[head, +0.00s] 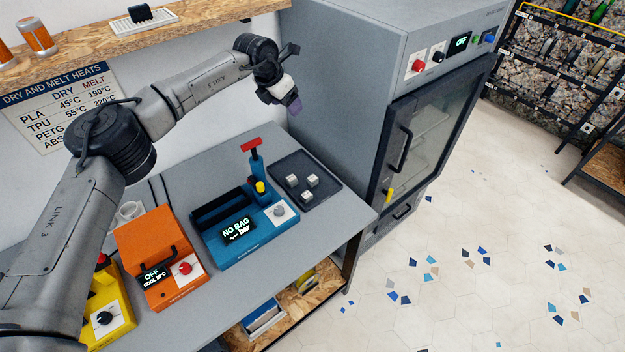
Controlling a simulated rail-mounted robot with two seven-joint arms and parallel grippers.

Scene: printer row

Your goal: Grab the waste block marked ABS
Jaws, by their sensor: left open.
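Three small pale blocks lie in a dark grey tray (325,203) on the bench, near its right end. One is the left block (292,181), one the right block (313,180), one the front block (306,194). Their markings are too small to read, so I cannot tell which is marked ABS. My left gripper (294,107), with purple fingertips, is open and empty. It is raised above the back of the bench, behind the tray and apart from the blocks. My right gripper is not in view.
A blue machine (238,236) with a red-topped lever (252,146) stands left of the tray. An orange box (150,245) and a yellow box (112,318) stand further left. A tall grey cabinet (340,75) rises behind and right of the tray. A wooden shelf (90,48) hangs above.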

